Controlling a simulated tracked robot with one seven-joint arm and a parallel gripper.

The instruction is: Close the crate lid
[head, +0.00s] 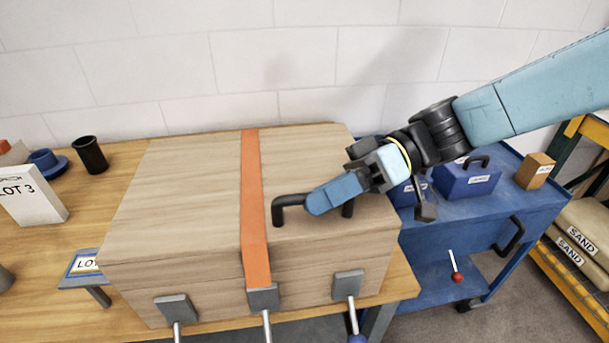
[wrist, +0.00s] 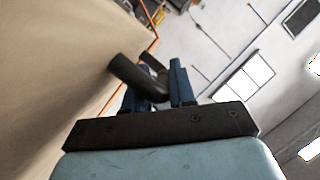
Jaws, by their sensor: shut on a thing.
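The wooden crate (head: 180,235) stands on the wooden table with its lid (head: 190,185) lying flat on top, and no gap shows between them at the front. A black bar handle (head: 289,201) is fixed on the lid right of an orange strap. My gripper (head: 322,200) reaches in from the right and is shut on this handle. In the wrist view the dark handle (wrist: 138,78) passes between my two blue fingers (wrist: 160,85), beside the tan lid surface. The part of the handle between the fingers is hidden in the head view.
An orange strap (head: 253,200) crosses the lid. Grey clamps (head: 178,308) with levers sit along the crate's front. A blue cart (head: 480,215) with blue boxes stands right, beside a rack of sand bags (head: 580,235). A black cup (head: 90,154) stands left on the table (head: 60,240).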

